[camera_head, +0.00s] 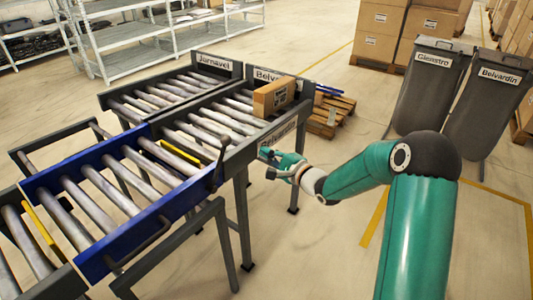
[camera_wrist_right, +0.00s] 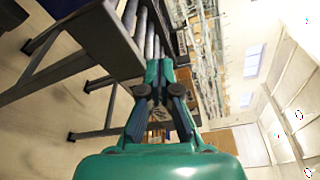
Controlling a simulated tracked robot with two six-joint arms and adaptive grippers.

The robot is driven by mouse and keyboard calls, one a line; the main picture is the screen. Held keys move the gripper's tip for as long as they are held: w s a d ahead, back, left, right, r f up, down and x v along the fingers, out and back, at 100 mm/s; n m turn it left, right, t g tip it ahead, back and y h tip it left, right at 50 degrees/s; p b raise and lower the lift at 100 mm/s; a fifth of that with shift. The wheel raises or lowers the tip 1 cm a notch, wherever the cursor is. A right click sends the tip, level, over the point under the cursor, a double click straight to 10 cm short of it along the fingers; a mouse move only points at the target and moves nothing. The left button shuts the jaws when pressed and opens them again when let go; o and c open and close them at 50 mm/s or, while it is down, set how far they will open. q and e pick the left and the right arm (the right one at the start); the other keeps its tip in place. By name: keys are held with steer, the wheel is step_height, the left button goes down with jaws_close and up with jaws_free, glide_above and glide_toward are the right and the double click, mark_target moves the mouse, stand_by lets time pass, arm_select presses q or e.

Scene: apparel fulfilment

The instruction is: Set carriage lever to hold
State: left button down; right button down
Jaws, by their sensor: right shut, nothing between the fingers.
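The carriage (camera_head: 110,195) is a blue-framed roller section at the left, lined up in front of the grey roller lanes. A dark lever (camera_head: 220,165) with a round knob stands upright, tilted slightly, at the carriage's right corner. My right gripper (camera_head: 266,156) is shut and empty, to the right of the lever and apart from it, beside the right lane's outer side. In the right wrist view, the closed fingers (camera_wrist_right: 160,68) point along the grey conveyor frame; I cannot make out the lever there. My left gripper is not in view.
A cardboard box (camera_head: 273,98) sits at the far end of the right roller lane (camera_head: 215,125). Two dark bins (camera_head: 430,90) (camera_head: 500,100) stand at the right, with stacked boxes (camera_head: 380,35) behind. A wooden pallet (camera_head: 330,115) lies beyond the lane.

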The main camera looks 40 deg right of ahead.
steer(key=w+a+p, duration=0.1)
steer(key=w+a, duration=0.3)
steer(key=w, duration=0.4)
steer(key=shift+a+r, duration=0.15)
steer(key=shift+r, duration=0.15)
